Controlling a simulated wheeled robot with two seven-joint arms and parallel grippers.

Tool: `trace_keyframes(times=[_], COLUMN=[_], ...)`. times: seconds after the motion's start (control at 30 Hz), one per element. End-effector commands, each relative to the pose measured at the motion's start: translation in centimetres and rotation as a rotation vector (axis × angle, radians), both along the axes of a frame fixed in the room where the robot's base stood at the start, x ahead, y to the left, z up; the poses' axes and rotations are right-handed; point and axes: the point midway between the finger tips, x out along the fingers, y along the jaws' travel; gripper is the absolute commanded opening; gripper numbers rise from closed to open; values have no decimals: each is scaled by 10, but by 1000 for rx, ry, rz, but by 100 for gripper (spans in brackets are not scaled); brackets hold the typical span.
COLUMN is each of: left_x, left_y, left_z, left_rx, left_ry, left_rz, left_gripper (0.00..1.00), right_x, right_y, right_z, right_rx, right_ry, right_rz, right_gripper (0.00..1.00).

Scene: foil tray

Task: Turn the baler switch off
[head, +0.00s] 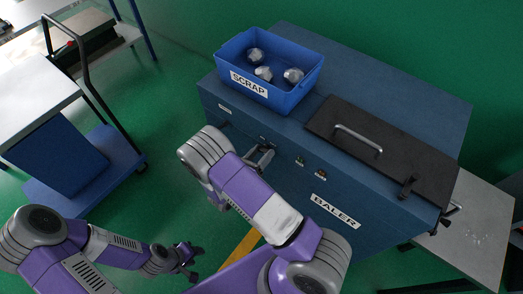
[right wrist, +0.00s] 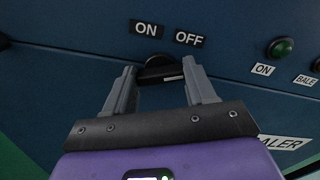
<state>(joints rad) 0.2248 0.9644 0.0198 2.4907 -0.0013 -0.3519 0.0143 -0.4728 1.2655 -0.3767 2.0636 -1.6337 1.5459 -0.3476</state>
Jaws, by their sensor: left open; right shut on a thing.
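The baler (head: 290,140) is a large blue cabinet with a BALER label on its front. Its switch (right wrist: 160,68) is a dark knob below an ON label (right wrist: 146,28) and an OFF label (right wrist: 189,39) in the right wrist view. My right gripper (right wrist: 162,78) has its fingers on either side of the knob and is shut on it. Which label the knob points to is hard to tell. In the head view, my right gripper (head: 262,157) is at the cabinet's front, partly hidden by my arm. My left gripper (head: 188,263) is open and empty, low over the floor.
A green button (right wrist: 281,47) labelled ON sits right of the switch, with a BALE label beyond it. A blue SCRAP bin (head: 305,97) with foil balls and a black handled lid (head: 400,155) are on top. A cart (head: 85,175) stands left, a grey table (head: 470,235) right.

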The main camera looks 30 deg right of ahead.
Motion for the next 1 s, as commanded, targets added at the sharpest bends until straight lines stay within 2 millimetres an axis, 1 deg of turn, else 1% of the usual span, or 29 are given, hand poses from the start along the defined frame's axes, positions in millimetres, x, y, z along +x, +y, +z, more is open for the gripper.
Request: trace_keyframes(times=[0.03, 0.1, 0.5, 0.73, 1.0], left_x=[0, 0, 0, 0, 0], left_y=[0, 0, 0, 0, 0], left_z=[7, 12, 33, 39, 42], left_rx=[0, 0, 0, 0, 0], left_ry=[0, 0, 0, 0, 0], left_rz=[0, 0, 0, 0, 0], left_gripper=[43, 43, 43, 43, 43], right_x=[0, 0, 0, 0, 0], right_y=[1, 1, 0, 0, 0], right_z=[3, 3, 1, 0, -1], right_rx=[-17, -44, -175, -223, -250], right_ry=[44, 104, 422, 542, 608], right_rz=[2, 1, 1, -1, -2], right_gripper=[25, 25, 25, 25, 25])
